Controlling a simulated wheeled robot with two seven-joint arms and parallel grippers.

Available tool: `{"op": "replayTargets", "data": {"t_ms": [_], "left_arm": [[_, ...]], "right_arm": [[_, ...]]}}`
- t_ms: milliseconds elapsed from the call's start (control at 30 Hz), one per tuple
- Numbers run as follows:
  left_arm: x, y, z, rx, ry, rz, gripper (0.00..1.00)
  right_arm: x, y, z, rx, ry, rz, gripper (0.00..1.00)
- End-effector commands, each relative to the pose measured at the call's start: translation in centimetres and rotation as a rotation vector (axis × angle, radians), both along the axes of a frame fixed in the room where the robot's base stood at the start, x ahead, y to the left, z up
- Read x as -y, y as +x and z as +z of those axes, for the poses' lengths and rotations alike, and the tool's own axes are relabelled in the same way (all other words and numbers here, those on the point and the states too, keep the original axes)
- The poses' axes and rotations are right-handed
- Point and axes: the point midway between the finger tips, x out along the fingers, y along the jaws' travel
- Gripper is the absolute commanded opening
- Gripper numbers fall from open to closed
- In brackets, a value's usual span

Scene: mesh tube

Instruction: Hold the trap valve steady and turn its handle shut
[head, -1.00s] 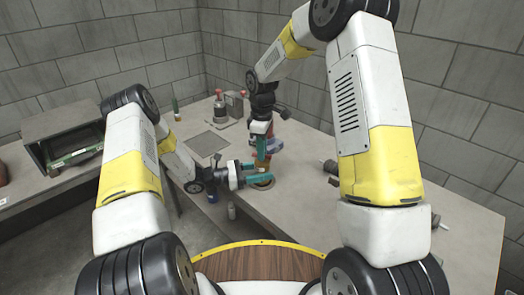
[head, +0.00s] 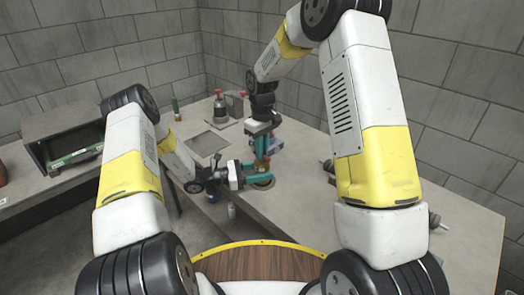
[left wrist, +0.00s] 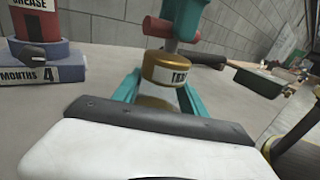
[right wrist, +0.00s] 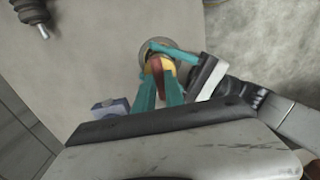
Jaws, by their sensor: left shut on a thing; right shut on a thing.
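The trap valve has a brass, lettered body (left wrist: 163,75) with a red handle (left wrist: 171,27) on top; the valve also shows in the head view (head: 262,165). It stands at a round fitting in the bench (right wrist: 184,47). My left gripper (head: 262,173) comes in from the left with its teal fingers on either side of the brass body, shut on it. My right gripper (head: 263,149) comes down from above and is shut on the red handle, which shows between its fingers in the right wrist view (right wrist: 157,66). The fingers hide part of the handle.
A blue block (left wrist: 42,65) with a grease container on it stands beside the valve. A red-topped bottle (head: 220,106) and a grey box (head: 235,103) stand farther back. Dark metal fittings (head: 328,168) lie on the right. The bench's near edge is close to my left gripper.

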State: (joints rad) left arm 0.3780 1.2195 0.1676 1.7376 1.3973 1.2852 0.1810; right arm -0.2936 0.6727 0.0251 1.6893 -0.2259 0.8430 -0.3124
Motion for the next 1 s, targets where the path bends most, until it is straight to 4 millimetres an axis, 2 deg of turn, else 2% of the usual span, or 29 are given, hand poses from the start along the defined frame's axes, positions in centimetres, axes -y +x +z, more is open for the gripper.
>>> {"op": "replayTargets", "data": {"t_ms": [333, 367, 467, 833, 1000], "left_arm": [[0.0, -0.1, 0.0, 0.000, 0.000, -0.001, 0.01], [0.0, -0.1, 0.0, 0.000, 0.000, -0.002, 0.01], [0.0, -0.1, 0.0, 0.000, 0.000, -0.001, 0.01], [0.0, 0.0, 0.0, 0.000, 0.000, 0.000, 0.01], [0.0, 0.0, 0.0, 0.000, 0.000, 0.000, 0.01]], "right_arm": [[0.0, 0.1, 0.1, 0.004, 0.002, -0.004, 0.00], [0.0, 0.1, 0.1, 0.004, 0.002, -0.004, 0.18], [0.0, 0.1, 0.1, 0.003, 0.001, -0.003, 0.37], [0.0, 0.1, 0.4, 0.002, 0.001, -0.002, 0.37], [0.0, 0.1, 2.8, 0.005, 0.002, -0.003, 0.37]]}}
